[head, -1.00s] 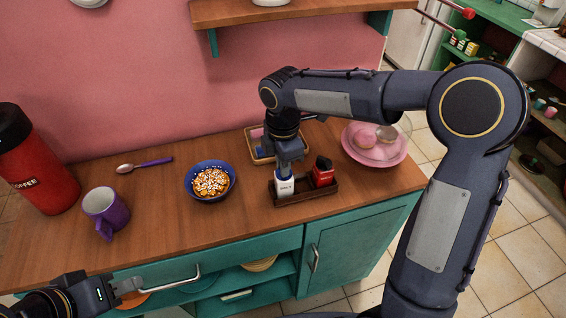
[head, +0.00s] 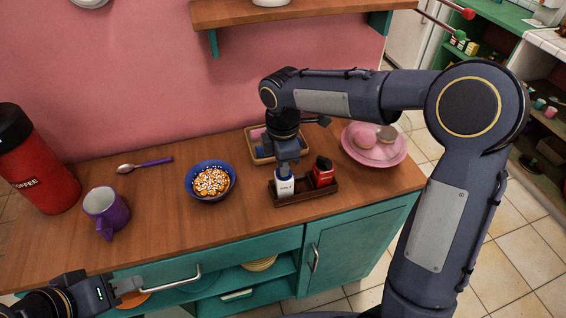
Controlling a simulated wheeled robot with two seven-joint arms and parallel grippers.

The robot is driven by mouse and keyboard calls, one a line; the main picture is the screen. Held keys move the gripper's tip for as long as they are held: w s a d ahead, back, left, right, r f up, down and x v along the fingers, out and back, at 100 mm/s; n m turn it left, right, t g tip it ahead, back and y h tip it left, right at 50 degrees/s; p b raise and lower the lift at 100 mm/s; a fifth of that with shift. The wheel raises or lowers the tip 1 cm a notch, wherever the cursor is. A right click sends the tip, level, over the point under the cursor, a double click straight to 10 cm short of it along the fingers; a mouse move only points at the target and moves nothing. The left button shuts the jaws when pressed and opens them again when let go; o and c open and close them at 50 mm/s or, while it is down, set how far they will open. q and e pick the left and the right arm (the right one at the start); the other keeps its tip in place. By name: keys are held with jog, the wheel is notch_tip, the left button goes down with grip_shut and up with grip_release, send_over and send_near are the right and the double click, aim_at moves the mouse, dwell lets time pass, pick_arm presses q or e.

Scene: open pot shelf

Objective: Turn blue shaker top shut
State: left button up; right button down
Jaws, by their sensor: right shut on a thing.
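The blue-topped shaker (head: 285,186) has a white body with dark lettering and stands upright in a dark wooden caddy (head: 312,196). My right gripper (head: 286,168) points down from above and is shut on its blue top, which is mostly hidden by the fingers. A red shaker with a black top (head: 323,173) stands beside it in the caddy's right part. My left gripper (head: 131,287) is at the lower left, in front of the counter's edge and away from the shakers. Its fingertips are too small to tell open from shut.
A blue bowl of food (head: 192,191) stands left of the caddy, with a purple mug (head: 104,211) and red coffee container (head: 36,165) further left. A wooden tray (head: 260,157) lies behind. A pink plate (head: 399,153) stands at the right.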

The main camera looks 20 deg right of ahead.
jog(key=shift+m, duration=2.2)
jog(key=shift+w+m, duration=0.1)
jog(key=shift+m, duration=2)
dwell(2.7)
dwell(0.5)
jog(key=c, duration=1.5)
grip_release()
jog(key=shift+o, duration=0.2)
jog(key=shift+r, duration=0.1)
